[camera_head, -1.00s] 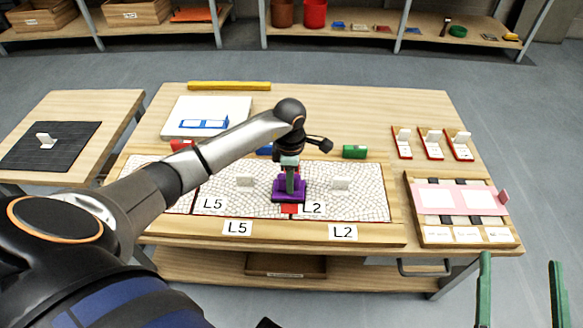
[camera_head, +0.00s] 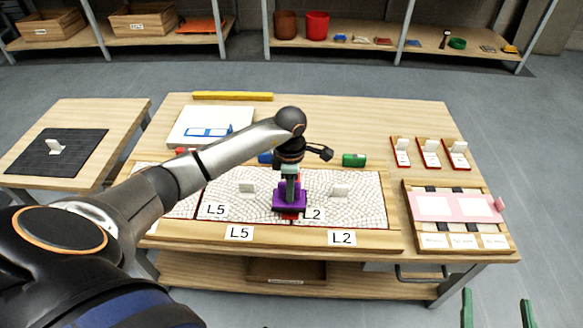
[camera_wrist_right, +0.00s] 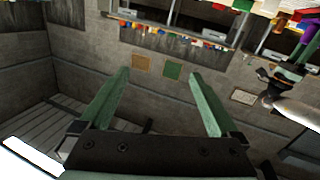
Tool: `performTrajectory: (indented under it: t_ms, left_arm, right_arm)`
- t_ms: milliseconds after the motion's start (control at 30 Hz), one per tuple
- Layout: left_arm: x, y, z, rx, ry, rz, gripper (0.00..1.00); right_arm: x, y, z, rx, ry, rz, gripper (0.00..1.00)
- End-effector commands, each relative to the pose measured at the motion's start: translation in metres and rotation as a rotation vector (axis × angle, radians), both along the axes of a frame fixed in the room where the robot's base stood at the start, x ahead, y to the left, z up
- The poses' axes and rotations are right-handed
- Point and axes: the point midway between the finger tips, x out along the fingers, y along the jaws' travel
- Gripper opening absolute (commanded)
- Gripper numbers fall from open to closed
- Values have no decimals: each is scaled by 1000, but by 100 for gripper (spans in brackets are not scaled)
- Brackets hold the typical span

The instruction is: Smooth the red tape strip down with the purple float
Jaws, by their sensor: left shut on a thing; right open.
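The purple float (camera_head: 289,199) is on the mosaic panels in the middle of the table. My left gripper (camera_head: 289,176) is shut on its handle from above. A small bit of the red tape strip (camera_head: 288,216) shows at the float's front edge, on the seam between the two panels; the float hides more of the seam. My right gripper (camera_head: 497,312) is at the lower right of the head view, away from the table. In the right wrist view (camera_wrist_right: 165,100) its green fingers are wide apart with nothing between them.
White mosaic panels (camera_head: 350,210) carry upright white tabs and L5 and L2 labels. A green roll (camera_head: 354,160) lies behind them. A tray with a pink strip (camera_head: 455,207) is at the right. A white board (camera_head: 187,131) lies at the back left.

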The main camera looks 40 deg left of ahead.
Motion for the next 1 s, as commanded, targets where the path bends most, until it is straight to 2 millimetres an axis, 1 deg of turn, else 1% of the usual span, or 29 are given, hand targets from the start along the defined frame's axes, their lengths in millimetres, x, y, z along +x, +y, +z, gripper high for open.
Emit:
performTrajectory:
  t_ms: [100, 500, 667, 1000]
  left_arm:
    - [0, 1, 4, 0, -2, 1, 0]
    - [0, 4, 12, 1, -2, 3, 0]
    - [0, 5, 16, 1, -2, 4, 0]
    - [0, 7, 23, 0, -2, 5, 0]
  right_arm:
    - [-2, 0, -12, 2, 51, -5, 97]
    - [-12, -2, -50, -6, 202, -14, 97]
    - [-14, -2, -60, -6, 250, -18, 97]
    - [-26, -1, -88, -1, 371, -27, 97]
